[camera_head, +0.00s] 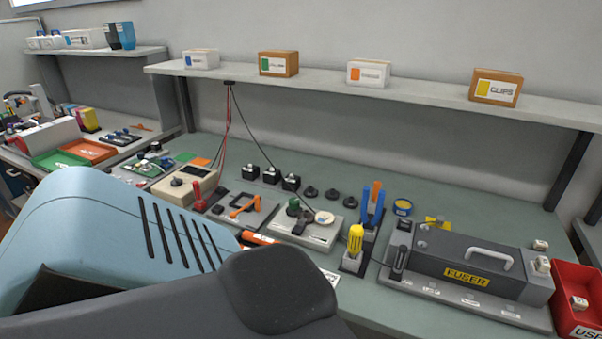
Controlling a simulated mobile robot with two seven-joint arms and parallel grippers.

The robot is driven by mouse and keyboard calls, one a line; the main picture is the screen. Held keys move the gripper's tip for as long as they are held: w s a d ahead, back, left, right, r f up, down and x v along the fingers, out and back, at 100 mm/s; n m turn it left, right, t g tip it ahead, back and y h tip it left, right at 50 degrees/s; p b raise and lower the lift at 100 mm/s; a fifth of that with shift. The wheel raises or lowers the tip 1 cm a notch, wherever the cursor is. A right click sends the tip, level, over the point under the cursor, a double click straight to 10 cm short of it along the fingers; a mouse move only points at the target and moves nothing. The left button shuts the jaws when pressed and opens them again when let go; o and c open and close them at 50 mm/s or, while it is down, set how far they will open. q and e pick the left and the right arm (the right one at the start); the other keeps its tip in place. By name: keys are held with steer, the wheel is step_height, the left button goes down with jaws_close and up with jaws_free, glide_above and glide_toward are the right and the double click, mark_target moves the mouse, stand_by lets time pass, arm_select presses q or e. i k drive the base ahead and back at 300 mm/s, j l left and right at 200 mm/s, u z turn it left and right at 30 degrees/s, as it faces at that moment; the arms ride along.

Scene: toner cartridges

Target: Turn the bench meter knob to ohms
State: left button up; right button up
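The bench meter (186,186) is a beige box on the left part of the green bench top. A dark round knob (176,182) is on its sloped front face. The knob's pointer and the scale marks, including ohms, are too small to read. A red item (198,194) stands at the meter's right side, partly in front of it. The meter's lower left is close to the large light blue form in the foreground. Neither of my grippers can be made out in this view, and nothing is seen touching the knob.
Light blue and dark grey forms fill the lower left and hide the near bench. Cables hang behind.

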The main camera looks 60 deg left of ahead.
mark_target(176, 182)
steer(key=u, duration=2.7)
steer(key=i+j+z, duration=0.35)
steer(key=i+j, duration=0.65)
